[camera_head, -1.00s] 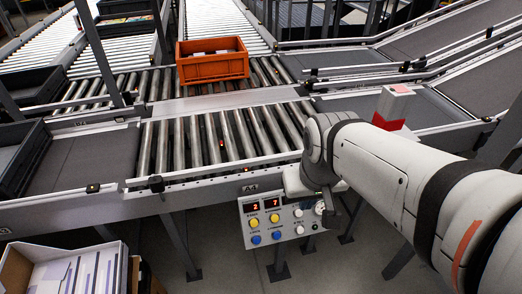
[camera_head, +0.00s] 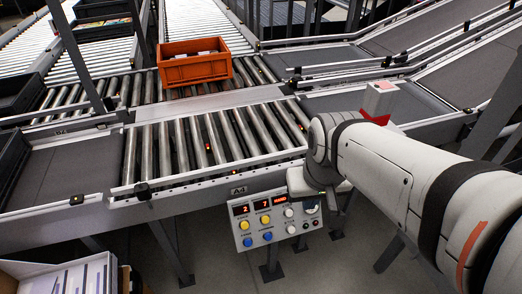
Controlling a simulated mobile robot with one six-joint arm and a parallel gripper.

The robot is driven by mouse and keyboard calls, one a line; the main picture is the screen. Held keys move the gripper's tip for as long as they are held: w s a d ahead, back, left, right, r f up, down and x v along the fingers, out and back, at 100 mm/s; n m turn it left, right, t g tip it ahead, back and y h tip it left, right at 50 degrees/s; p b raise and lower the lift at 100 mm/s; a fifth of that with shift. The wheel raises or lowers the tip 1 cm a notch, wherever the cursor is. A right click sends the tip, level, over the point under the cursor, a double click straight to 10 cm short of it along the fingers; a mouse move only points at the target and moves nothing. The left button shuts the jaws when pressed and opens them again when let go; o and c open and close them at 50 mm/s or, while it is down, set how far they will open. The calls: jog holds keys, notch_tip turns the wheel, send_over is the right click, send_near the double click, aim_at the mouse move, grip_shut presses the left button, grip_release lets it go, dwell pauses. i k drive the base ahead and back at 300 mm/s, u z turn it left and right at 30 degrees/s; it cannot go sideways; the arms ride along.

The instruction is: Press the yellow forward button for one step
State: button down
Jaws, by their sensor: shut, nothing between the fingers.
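The grey control panel (camera_head: 277,243) hangs under the conveyor's front rail, below the label A4. It has two yellow buttons, a left one (camera_head: 244,225) and a right one (camera_head: 265,219), with two blue buttons below them. The lettering is too small to tell which yellow button is forward. Red displays (camera_head: 252,206) read 2 and 7; a third lit one is unreadable. My gripper (camera_head: 332,203) is shut and empty at the panel's right end, right of the yellow buttons and apart from them. My wrist partly covers the panel's upper right.
White knobs (camera_head: 289,212) sit right of the yellow buttons. An orange crate (camera_head: 194,72) stands on the rollers behind. The conveyor's front rail (camera_head: 200,188) runs just above the panel. A box of papers (camera_head: 70,279) is at lower left.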

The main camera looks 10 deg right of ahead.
aim_at(265, 219)
jog(key=z, duration=0.2)
jog(key=k, duration=1.7)
jog(key=u, duration=0.4)
jog(key=i, duration=1.65)
jog(key=u, duration=0.1)
